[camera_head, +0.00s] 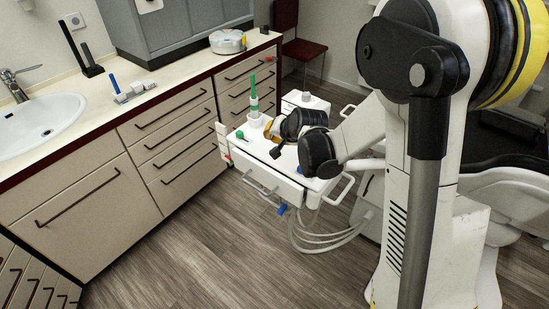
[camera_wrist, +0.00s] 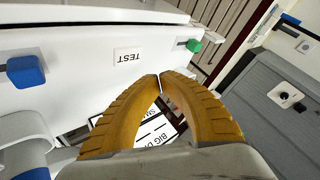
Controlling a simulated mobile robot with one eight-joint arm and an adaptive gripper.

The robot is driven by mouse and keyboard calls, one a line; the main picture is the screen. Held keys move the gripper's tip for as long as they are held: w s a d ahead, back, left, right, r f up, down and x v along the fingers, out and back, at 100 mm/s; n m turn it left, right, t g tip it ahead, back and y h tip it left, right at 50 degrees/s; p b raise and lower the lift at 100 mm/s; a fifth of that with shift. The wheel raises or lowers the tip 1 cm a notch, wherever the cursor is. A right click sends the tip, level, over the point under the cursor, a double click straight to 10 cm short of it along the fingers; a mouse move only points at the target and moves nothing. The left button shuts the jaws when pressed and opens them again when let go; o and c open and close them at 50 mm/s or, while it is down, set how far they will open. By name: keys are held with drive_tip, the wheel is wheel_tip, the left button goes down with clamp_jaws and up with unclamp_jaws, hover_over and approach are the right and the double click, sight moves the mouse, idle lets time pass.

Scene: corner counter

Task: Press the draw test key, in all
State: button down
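The white dental cart (camera_head: 290,180) stands in the middle of the head view. Which key is the draw test key I cannot tell. The fingers partly hide a "BIG DR…" label (camera_wrist: 155,132). In the head view my gripper (camera_head: 270,130) is over the cart, partly hidden.
A white cup (camera_head: 254,121) with a green-handled item stands on the cart's back edge, close to my gripper. A beige counter (camera_head: 165,85) with a sink (camera_head: 40,125) lies to the left. Hoses (camera_head: 310,232) hang below the cart. The floor in front is free.

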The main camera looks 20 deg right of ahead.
sight(269, 148)
drive_tip(key=shift+f+b, duration=1.05)
drive_tip(key=shift+f, duration=0.6)
drive_tip(key=shift+f+b, duration=0.4)
drive_tip(key=shift+b, duration=0.05)
drive_tip(key=shift+f+b, duration=0.4)
drive_tip(key=shift+b, duration=0.05)
idle(0.5)
idle(0.4)
drive_tip(key=shift+r+p, duration=0.55)
drive_tip(key=shift+r, duration=0.3)
drive_tip(key=shift+r+p, duration=1.8)
drive_tip(key=shift+r, duration=0.8)
